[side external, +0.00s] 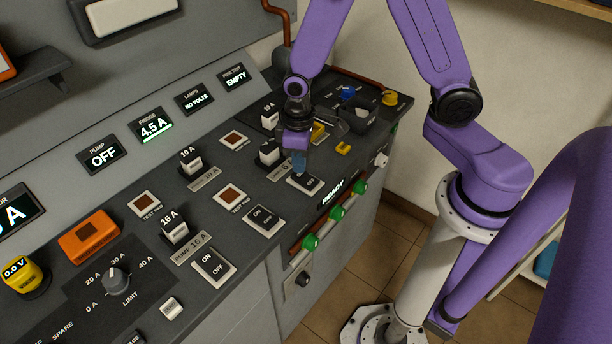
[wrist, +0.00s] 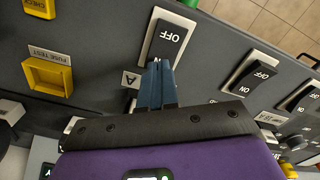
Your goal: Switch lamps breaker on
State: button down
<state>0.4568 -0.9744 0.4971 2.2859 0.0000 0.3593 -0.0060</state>
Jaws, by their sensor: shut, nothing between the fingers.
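The lamps breaker (side external: 306,182) is a black rocker in a white frame, nearest my gripper on the sloping panel. The lamps display (side external: 194,99) reads NO VOLTS.
Two similar ON/OFF breakers stand to the left, the middle one (side external: 263,220) and the pump one (side external: 213,266). A white fuse block (side external: 269,153) stands close behind my gripper. A yellow square holder (wrist: 48,77) is left in the wrist view. Green-capped parts (side external: 337,213) line the front edge.

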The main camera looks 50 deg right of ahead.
jog(key=shift+f, duration=0.7)
dwell(0.4)
jog(key=shift+r, duration=3.5)
jog(key=s+d+r+n, duration=0.1)
jog(key=s+r+n, duration=0.2)
jog(key=s, duration=0.7)
jog(key=s+d+r+n, duration=0.1)
jog(key=s+r+n, duration=0.2)
jog(key=s+r, duration=0.3)
jog(key=s, duration=0.4)
jog(key=shift+d+r+n, duration=0.15)
jog(key=shift+d+n, duration=0.15)
jog(key=shift+d, duration=0.05)
